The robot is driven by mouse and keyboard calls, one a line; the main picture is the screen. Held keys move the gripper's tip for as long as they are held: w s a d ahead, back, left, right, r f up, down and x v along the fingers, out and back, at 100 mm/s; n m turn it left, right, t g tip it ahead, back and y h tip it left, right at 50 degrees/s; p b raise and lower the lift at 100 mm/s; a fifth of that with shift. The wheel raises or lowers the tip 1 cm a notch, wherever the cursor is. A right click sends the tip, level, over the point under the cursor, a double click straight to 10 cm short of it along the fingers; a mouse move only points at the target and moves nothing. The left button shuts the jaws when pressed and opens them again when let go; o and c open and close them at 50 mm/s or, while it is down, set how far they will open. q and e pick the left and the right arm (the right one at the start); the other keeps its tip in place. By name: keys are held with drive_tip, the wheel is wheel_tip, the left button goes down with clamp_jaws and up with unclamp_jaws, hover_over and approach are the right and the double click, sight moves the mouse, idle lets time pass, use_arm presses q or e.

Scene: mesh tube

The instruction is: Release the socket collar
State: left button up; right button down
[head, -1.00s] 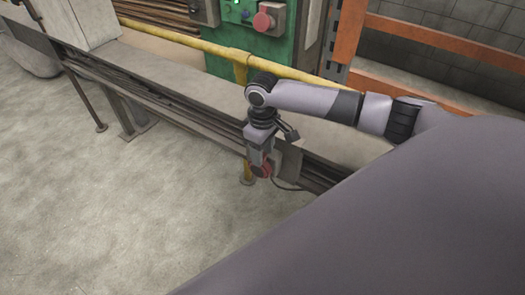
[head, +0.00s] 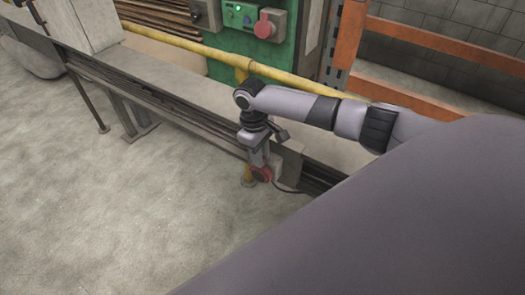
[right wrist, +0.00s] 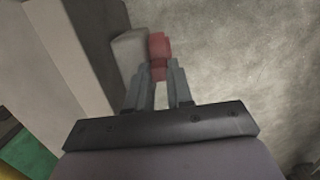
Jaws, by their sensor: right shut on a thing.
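A red collar-like part (head: 262,174) sits low at the front side of the bench, beside a grey box-like housing (head: 289,166). My right gripper (head: 259,166) points down and is shut on the red part. In the right wrist view the red part (right wrist: 159,48) shows between and beyond the two fingertips (right wrist: 158,78), with the grey housing (right wrist: 129,54) close on its left. That view is blurred, and I cannot tell whether the red part and the housing are joined. My left gripper is not in view.
A long metal bench (head: 190,75) with a yellow rail (head: 185,42) runs behind the gripper. A dark cable (head: 287,188) lies near the red part. A green control panel (head: 238,42) and an orange rack (head: 415,35) stand behind. The concrete floor (head: 140,210) is clear.

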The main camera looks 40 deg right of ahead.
drive_tip(key=shift+w, duration=0.2)
idle(0.3)
drive_tip(key=c, duration=1)
unclamp_jaws()
drive_tip(key=shift+a+g, duration=0.1)
drive_tip(key=shift+g, duration=0.2)
wheel_tip(320, 180, up, 7)
drive_tip(key=w+p, duration=0.1)
drive_tip(key=shift+a, duration=0.2)
